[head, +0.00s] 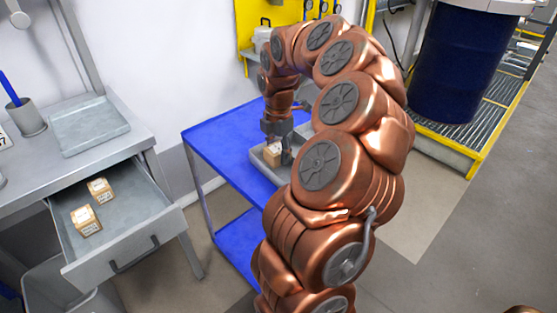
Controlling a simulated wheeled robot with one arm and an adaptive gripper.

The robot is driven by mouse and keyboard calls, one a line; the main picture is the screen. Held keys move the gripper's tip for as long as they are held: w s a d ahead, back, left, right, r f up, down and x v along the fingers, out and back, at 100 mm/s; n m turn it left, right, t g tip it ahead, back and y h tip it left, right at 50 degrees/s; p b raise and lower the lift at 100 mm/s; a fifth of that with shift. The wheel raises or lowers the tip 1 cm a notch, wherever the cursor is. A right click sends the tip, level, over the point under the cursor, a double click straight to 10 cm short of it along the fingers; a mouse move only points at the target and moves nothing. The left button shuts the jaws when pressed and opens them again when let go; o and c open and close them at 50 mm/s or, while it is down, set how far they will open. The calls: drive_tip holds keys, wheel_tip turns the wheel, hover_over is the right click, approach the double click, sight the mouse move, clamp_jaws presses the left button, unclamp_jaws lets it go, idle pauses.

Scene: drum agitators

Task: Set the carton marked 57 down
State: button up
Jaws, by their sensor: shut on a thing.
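My gripper (281,150) is at the end of my copper-coloured arm, over the blue table. It is shut on a small brown carton (273,154). The carton is at or just inside a grey tray (258,163) on the table; I cannot tell whether it touches the tray's floor. Its marking is too small to read. My arm hides the right part of the tray. Two similar cartons lie in the open drawer at the left, one farther back (100,189) and one nearer (86,220); their marks are also unreadable.
The blue table (215,137) has free room left of the tray. The open drawer (133,225) juts out from a grey bench holding an empty shallow tray (88,127) and a pen cup (27,118). A dark blue drum (455,65) stands on a yellow-edged grating at the right.

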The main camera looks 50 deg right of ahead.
sight(278, 160)
drive_tip(key=shift+f, duration=1.8)
drive_tip(key=shift+f, duration=0.2)
drive_tip(key=o, duration=1.2)
drive_tip(key=shift+r, duration=0.1)
drive_tip(key=shift+c, duration=0.2)
drive_tip(key=shift+r, duration=0.1)
wheel_tip(278, 160, up, 11)
drive_tip(key=shift+f, duration=0.15)
drive_tip(key=shift+r, duration=0.7)
drive_tip(key=shift+a, duration=0.15)
